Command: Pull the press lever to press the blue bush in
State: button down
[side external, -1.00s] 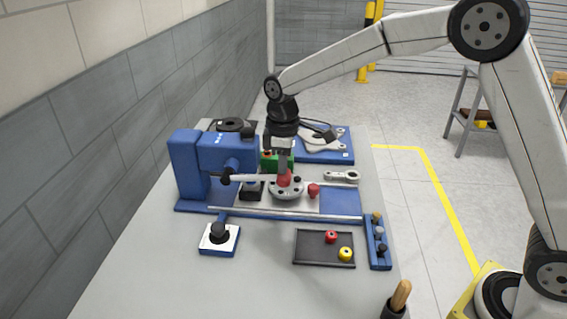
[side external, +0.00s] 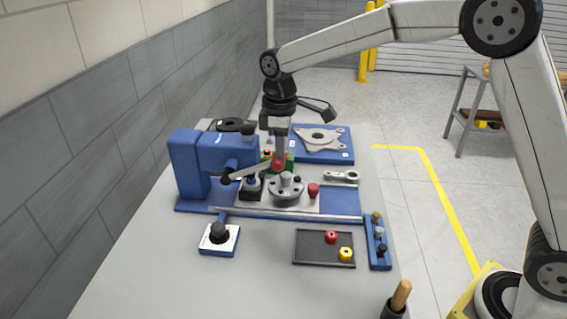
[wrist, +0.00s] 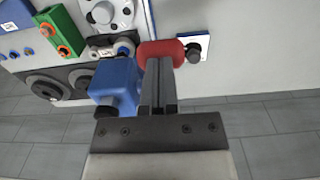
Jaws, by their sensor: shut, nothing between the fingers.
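The blue press (side external: 187,165) stands at the left of the blue base, and its body (wrist: 117,82) also shows in the wrist view. Its lever (side external: 248,171) slopes up to the right and ends in a red knob (side external: 278,163). My gripper (side external: 278,155) is shut at the knob. In the wrist view, the closed fingertips (wrist: 160,62) overlap the red knob (wrist: 146,50); whether they touch it is unclear. A small bluish round piece, seemingly the blue bush (side external: 252,182), sits at the black block (side external: 250,193) under the lever. How deep it sits cannot be told.
A grey round fixture (side external: 287,190) and a red-knobbed clamp (side external: 313,190) are right of the lever. A green block (side external: 288,163) and a blue plate (side external: 340,148) lie behind. A tray (side external: 310,258) with red and yellow bushes and a black-knobbed box (side external: 218,240) are in front.

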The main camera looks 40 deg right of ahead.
jog(key=shift+w+a+r, duration=0.15)
jog(key=shift+r, duration=1)
jog(key=shift+w+a+r, duration=0.1)
jog(key=shift+a+r, duration=0.05)
jog(key=shift+r, duration=1)
jog(key=s+d+f+m+t, duration=0.1)
jog(key=s+d+f+m, duration=0.2)
jog(key=s, duration=0.4)
jog(key=s+d+f+m, duration=0.3)
jog(key=s+f, duration=0.3)
jog(key=s, duration=0.1)
jog(key=s+d+f+m+t, duration=0.1)
jog(key=s+d+f+m, duration=0.2)
jog(key=s+f, duration=0.2)
jog(key=s, duration=0.2)
jog(key=shift+s+d+t, duration=0.2)
jog(key=shift+s+t, duration=0.1)
